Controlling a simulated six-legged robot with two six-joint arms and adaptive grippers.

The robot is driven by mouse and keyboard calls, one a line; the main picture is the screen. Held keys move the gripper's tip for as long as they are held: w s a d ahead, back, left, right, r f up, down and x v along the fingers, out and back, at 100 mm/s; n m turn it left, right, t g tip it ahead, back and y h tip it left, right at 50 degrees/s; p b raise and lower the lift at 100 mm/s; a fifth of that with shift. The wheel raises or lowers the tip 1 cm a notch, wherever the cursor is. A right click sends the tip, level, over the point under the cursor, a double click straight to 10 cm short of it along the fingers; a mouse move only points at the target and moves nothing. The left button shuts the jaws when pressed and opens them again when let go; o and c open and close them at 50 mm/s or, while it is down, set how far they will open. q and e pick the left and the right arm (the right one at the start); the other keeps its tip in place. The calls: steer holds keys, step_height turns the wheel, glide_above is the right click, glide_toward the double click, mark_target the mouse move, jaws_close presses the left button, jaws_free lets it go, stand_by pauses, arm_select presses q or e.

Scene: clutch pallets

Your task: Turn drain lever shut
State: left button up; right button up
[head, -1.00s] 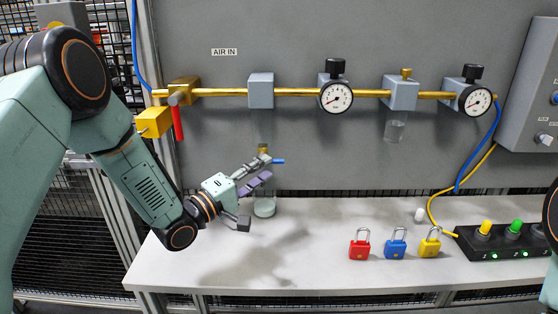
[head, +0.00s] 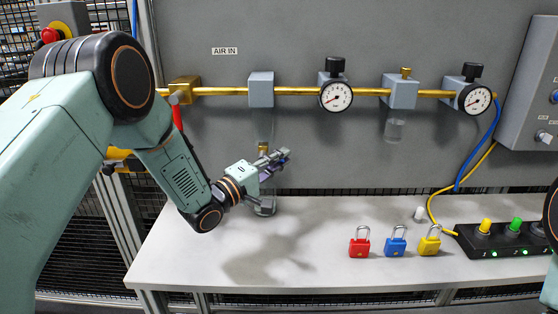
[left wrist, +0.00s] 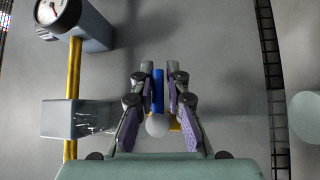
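The blue drain lever (left wrist: 157,90) shows in the left wrist view, lying lengthwise between the two fingers of my left gripper (left wrist: 159,72). The left finger looks close to it and a narrow gap seems to show on the right, so I see no clear clamp. In the head view my left gripper (head: 280,155) is at the brass drain fitting (head: 263,147) below the left grey block (head: 261,90), and it hides the lever. A pale ball (left wrist: 157,125) and some brass show between the finger bases. My right gripper is out of view.
A clear jar (head: 266,207) stands on the bench (head: 320,225) under my gripper. The brass pipe (head: 220,91) with gauges (head: 336,97) runs above. Red (head: 359,247), blue (head: 396,246) and yellow (head: 429,246) padlocks stand to the right. A red-handled lever (head: 177,118) hangs at left.

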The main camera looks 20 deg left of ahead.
arm_select(q)
steer(key=shift+c, duration=0.8)
steer(key=shift+s+d, duration=0.1)
jaws_close()
